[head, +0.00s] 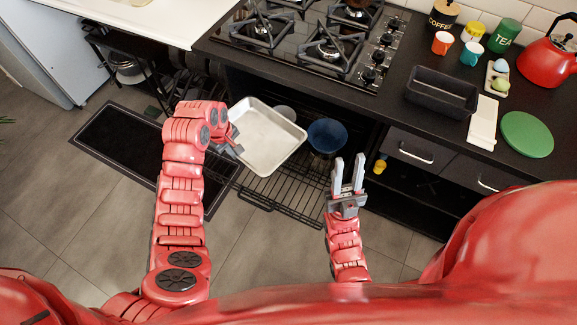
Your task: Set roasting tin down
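The roasting tin (264,136) is a shallow silver-grey rectangular tray, tilted, in front of the counter below the gas hob (310,38). My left gripper (234,146) is at the tin's left edge and appears closed on its rim; the fingertips are partly hidden. A wire rack (290,196) extends below and to the right of the tin. My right gripper (349,172) is right of the tin, apart from it, with its two fingers spread and nothing between them.
A blue bowl (327,136) sits in the opening under the hob. The counter holds a black loaf tin (441,92), a green round board (527,134), a white cloth (483,122), cups and a red kettle (548,58). A dark mat (125,150) lies on the floor at left.

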